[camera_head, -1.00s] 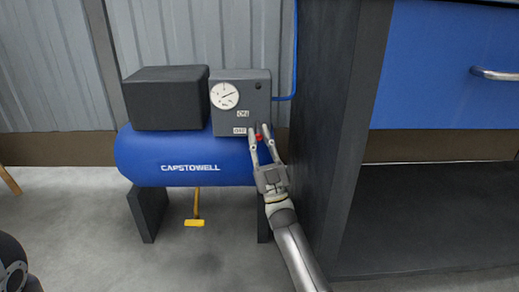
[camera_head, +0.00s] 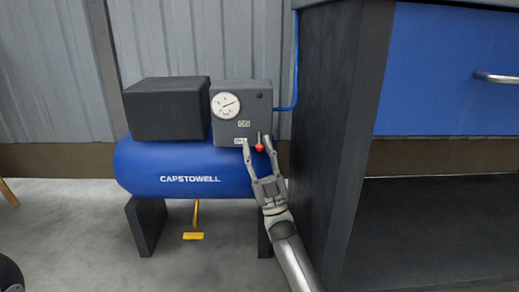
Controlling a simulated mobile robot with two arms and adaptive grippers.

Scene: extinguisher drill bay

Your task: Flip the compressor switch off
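The compressor (camera_head: 190,182) is a blue tank marked CAPSTOWELL, with a grey control box (camera_head: 222,127) on top at its right end. The box carries ON and OFF labels, one above the other. The switch (camera_head: 260,147) is a short lever with a red knob. It points down, with the knob at about the OFF label's level or just below. My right gripper (camera_head: 257,142) is open, its two fingers on either side of the red knob with visible gaps. The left gripper is not in view.
A dark box (camera_head: 166,108) sits on the tank's left part. A dark cabinet panel (camera_head: 318,140) stands close to the right of my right gripper. A blue drawer front (camera_head: 440,75) with a metal handle is farther right. A yellow drain piece (camera_head: 194,236) hangs under the tank.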

